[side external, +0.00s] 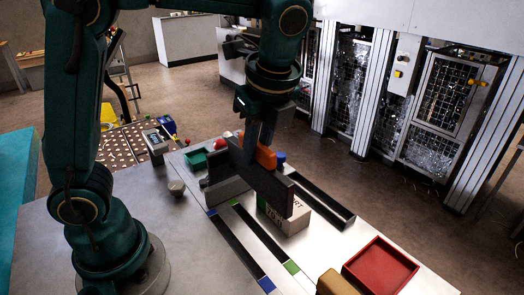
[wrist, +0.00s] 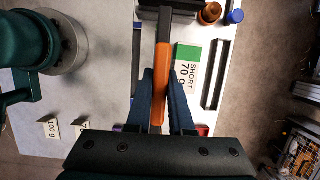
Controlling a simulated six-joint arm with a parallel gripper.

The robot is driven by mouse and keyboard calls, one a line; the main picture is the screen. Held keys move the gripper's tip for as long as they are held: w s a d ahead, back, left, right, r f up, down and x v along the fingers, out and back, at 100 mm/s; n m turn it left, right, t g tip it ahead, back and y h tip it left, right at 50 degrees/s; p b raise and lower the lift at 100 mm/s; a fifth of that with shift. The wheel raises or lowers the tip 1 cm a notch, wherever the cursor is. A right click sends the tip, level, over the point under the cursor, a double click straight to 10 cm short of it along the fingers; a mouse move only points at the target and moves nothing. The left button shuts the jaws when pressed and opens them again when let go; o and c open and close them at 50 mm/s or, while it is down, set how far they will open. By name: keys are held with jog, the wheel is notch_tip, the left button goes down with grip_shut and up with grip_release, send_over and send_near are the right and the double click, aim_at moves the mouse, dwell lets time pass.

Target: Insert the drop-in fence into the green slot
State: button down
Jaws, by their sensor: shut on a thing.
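My gripper (wrist: 162,122) is shut on the orange grip of the drop-in fence, with a finger on each side. In the side view my gripper (side external: 260,138) points down over the table. The fence (side external: 268,186) is a long dark grey plate with the orange grip (side external: 265,157) at its top; the grip also shows in the wrist view (wrist: 162,85). The fence appears held above the table, overlapping the white labelled pack. The green slot (side external: 262,236) is a dark strip with green marks at its ends, in front of the fence in the side view. I cannot tell the fence's exact height.
A white pack marked "SHORT 70 g" (wrist: 187,72) stands beside the fence. A blue-marked slot (side external: 238,250) runs parallel to the green one. A dark rail (side external: 320,200), red tray (side external: 382,266), brown block (side external: 338,284) and small green tray (side external: 195,159) are around.

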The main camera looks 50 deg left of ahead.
notch_tip(320, 180, down, 13)
dwell(0.6)
jog(key=shift+f, duration=0.15)
jog(key=c, duration=0.8)
grip_release()
